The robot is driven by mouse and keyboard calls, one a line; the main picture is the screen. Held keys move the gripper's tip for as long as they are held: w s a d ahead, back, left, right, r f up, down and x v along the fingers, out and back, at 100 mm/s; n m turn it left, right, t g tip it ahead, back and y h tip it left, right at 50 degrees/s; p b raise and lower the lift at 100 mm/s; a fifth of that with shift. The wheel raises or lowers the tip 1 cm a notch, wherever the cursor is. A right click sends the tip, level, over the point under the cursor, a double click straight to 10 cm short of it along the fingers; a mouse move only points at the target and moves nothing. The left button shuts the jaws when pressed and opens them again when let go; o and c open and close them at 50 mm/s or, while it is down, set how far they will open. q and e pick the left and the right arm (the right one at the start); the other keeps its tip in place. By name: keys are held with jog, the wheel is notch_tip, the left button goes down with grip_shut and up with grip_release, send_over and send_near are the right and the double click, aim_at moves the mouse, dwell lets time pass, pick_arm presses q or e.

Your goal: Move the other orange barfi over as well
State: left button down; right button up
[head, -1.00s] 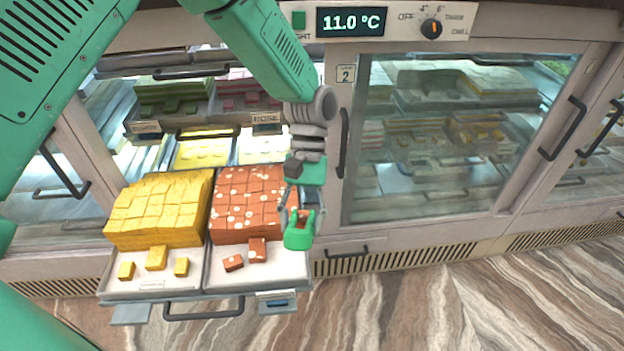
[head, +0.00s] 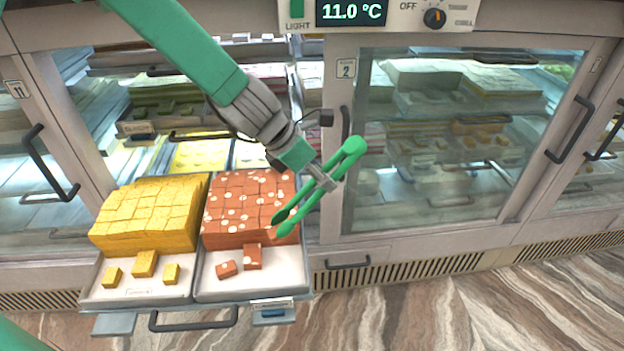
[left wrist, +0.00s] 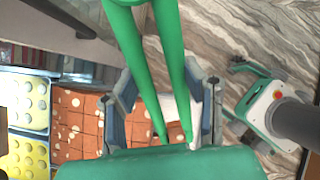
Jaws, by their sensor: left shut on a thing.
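The orange barfi is a reddish-orange, white-flecked block of pieces (head: 245,205) on the right tray. Two loose orange pieces lie in front of it, one tilted at left (head: 227,268) and one upright against the block (head: 252,256). My left gripper (head: 322,180) is shut on green tongs (head: 350,148). The tongs slant down-left, their tips apart over the block's right front edge; contact cannot be told. The tongs also show in the left wrist view (left wrist: 150,75), between the gripper's fingers.
The left tray (head: 110,292) holds a yellow barfi block (head: 150,215) and several loose yellow pieces in front. A handle (head: 195,322) runs below the trays. A closed glass door (head: 440,150) stands at right. The marbled floor (head: 450,310) is clear.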

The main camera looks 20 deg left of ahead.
pick_arm(q)
jog(key=a+n, duration=0.1)
jog(key=a+n+t+y, duration=0.1)
jog(key=n, duration=0.1)
jog(key=shift+w+a+f, duration=0.1)
jog(key=shift+f, duration=0.1)
jog(key=shift+f+b, duration=0.1)
jog(key=shift+b, duration=0.25)
notch_tip(320, 180, down, 9)
jog(key=b, duration=0.9)
jog(key=c, duration=1.4)
grip_release()
